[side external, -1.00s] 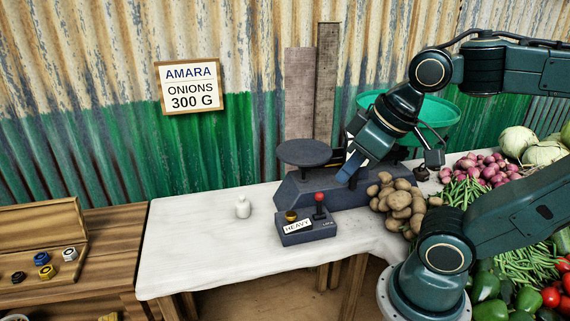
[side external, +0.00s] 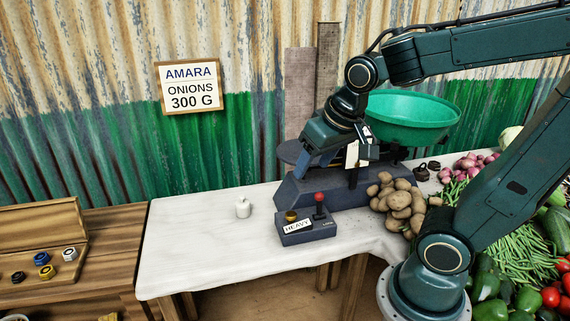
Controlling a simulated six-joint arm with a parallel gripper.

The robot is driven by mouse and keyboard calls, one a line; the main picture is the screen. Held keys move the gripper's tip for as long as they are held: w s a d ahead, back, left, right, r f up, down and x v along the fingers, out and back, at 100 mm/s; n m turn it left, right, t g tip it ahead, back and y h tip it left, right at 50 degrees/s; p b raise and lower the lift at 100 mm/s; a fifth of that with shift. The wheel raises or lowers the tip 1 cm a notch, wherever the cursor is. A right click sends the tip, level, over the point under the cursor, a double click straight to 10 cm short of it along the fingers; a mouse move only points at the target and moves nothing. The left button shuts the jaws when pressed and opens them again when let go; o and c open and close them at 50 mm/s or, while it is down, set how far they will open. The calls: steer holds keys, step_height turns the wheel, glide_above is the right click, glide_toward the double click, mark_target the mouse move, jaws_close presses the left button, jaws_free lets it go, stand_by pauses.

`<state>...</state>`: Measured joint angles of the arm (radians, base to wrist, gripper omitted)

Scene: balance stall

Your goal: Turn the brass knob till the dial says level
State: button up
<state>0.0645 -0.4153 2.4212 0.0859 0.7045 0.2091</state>
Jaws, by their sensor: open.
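The small brass knob (side external: 291,215) sits on top of a dark control box (side external: 318,235) on the white-covered table. A white plate (side external: 297,227) on the box's front, below the knob, reads HEAVY. My gripper (side external: 335,172) is above and behind the box, in front of the balance scale (side external: 377,194). Its jaws are apart and it is clear of the brass knob. My gripper and wrist hide much of the scale's dark left pan (side external: 288,150) and its middle.
A red-topped lever (side external: 319,198) stands beside the knob. Potatoes (side external: 398,203) lie right of the box, and a green pan (side external: 412,112) is behind.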

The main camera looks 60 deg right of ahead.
steer(key=w+d+f+m+g+h, duration=0.1)
steer(key=w+d+f+m, duration=0.3)
steer(key=w+d+f, duration=0.25)
steer(key=m+g+h, duration=0.1)
steer(key=m+h, duration=0.1)
steer(key=m, duration=0.2)
glide_toward(291, 214)
steer(key=shift+w+v, duration=0.2)
steer(key=shift+v, duration=1.15)
steer(key=shift+w+v, duration=0.15)
steer(key=shift+v, duration=1.15)
steer(key=shift+d, duration=0.1)
steer(key=shift+s+x, duration=0.15)
steer(key=shift+x, duration=3.2)
steer(key=shift+s+x, duration=0.15)
steer(key=shift+x, duration=3.2)
steer(key=shift+f, duration=0.1)
steer(key=shift+g, duration=0.3)
steer(key=c, duration=1)
